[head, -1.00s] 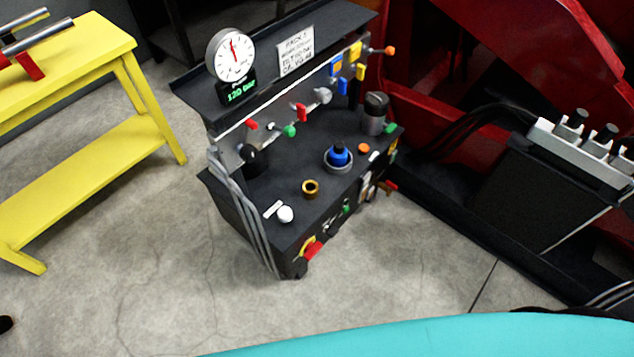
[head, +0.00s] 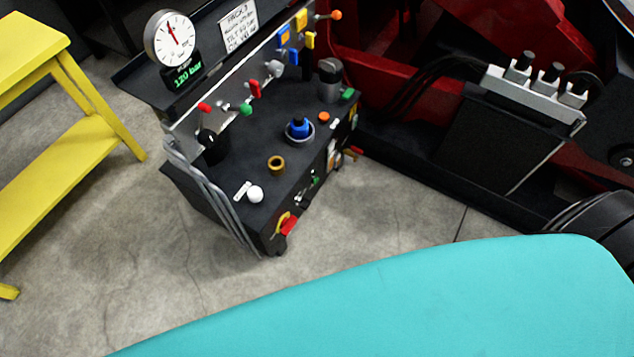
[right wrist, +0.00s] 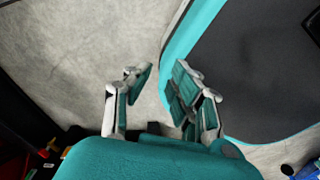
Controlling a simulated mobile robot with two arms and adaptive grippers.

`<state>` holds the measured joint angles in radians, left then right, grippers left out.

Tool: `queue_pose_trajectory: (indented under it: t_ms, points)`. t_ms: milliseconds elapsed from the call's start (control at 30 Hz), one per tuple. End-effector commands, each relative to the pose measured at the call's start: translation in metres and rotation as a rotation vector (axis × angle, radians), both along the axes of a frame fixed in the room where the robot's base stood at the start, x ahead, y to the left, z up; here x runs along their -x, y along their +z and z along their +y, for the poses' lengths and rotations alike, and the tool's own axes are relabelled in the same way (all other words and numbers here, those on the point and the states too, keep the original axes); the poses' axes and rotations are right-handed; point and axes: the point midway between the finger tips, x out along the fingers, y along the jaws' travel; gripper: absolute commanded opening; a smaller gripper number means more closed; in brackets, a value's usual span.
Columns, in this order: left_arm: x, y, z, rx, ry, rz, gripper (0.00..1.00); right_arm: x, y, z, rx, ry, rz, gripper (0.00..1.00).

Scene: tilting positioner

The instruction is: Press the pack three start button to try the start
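The pack (head: 240,150) is a black hydraulic unit left of centre in the head view. Its sign (head: 239,24) starts with "PACK 3", and the rest is hard to read. A small green button (head: 315,181) shows on its front edge; I cannot read a label, so I cannot tell if it is the start button. Near it is a red knob on yellow (head: 287,224). The gauge display (head: 187,71) reads about 120 bar. My left gripper is not in view.
A yellow bench (head: 60,150) stands at left. A black box with a grey valve block (head: 535,95) and red steel frame (head: 530,30) stand at right. Grey hoses (head: 215,200) run down the pack's left side. Concrete floor (head: 360,215) before the pack is clear.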

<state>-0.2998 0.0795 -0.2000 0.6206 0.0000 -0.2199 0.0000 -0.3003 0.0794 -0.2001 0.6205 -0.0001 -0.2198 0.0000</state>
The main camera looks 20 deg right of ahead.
Motion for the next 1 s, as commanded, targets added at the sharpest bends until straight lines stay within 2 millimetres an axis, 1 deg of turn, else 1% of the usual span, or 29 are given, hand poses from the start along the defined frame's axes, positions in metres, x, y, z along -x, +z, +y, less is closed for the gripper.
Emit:
queue_pose_trajectory:
  t_ms: [33, 133, 1000]
  points:
    - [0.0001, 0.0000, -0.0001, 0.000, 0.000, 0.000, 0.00, 0.0001, 0.0000, 0.0001, 0.000, 0.000, 0.000, 0.13]
    - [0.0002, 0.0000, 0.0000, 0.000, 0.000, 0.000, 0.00, 0.0002, 0.0000, 0.0001, 0.000, 0.000, 0.000, 0.00]
    - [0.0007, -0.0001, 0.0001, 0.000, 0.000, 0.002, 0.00, 0.0004, 0.0000, -0.0002, 0.000, 0.000, 0.001, 0.00]
